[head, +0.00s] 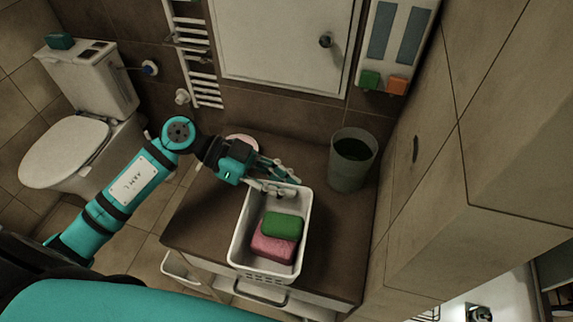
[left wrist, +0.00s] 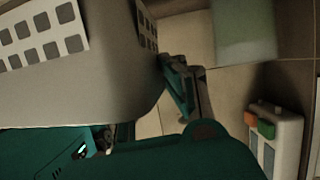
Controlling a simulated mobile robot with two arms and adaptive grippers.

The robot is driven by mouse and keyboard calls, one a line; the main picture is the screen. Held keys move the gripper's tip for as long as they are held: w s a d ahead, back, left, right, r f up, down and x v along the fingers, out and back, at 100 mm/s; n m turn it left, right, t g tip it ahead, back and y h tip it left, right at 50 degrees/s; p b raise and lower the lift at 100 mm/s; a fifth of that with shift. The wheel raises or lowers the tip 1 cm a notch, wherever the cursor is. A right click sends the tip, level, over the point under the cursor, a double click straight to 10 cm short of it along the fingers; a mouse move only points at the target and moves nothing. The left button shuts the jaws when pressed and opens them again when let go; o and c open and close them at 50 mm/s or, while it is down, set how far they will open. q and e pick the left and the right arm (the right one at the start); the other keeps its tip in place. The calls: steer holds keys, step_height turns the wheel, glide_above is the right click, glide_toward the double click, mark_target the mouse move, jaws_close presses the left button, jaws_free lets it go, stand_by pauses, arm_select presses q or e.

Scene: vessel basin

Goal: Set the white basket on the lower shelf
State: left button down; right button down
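The white basket (head: 239,243) stands upright on the brown counter (head: 340,232). It holds a green block (head: 284,225) on top of a pink block (head: 273,246). My left gripper (head: 291,186) is at the basket's far rim, with its two fingers visibly apart. One finger lies over the rim and the other is beyond it. In the left wrist view a pale container wall with square holes (left wrist: 90,75) fills the upper left, and one finger (left wrist: 185,88) shows beside it. The other finger is hidden there. My right gripper is not in view.
A grey bin (head: 351,165) stands on the counter, right of the basket. A pink round item (head: 242,140) lies behind my left gripper. A tiled wall block (head: 480,180) closes off the right. A toilet (head: 70,150) stands at left, with open floor between it and the counter.

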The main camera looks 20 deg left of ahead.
arm_select(q)
steer(key=shift+s+d+r, duration=0.1)
steer(key=shift+s+d, duration=0.05)
steer(key=shift+s, duration=0.4)
steer(key=shift+s+d, duration=0.15)
steer(key=shift+s, duration=0.35)
steer(key=shift+w+a+r+n+t, duration=0.1)
steer(key=shift+w+a+n+t, duration=0.05)
steer(key=shift+w+n+t, duration=0.2)
steer(key=w+a+r+n+t+y, duration=0.2)
steer(key=w+a+n+t, duration=0.1)
steer(key=a+n+t, duration=0.3)
steer(key=shift+w+y, duration=0.35)
steer(key=shift+y, duration=0.05)
steer(key=shift+a+r+t, duration=0.15)
steer(key=shift+t, duration=0.1)
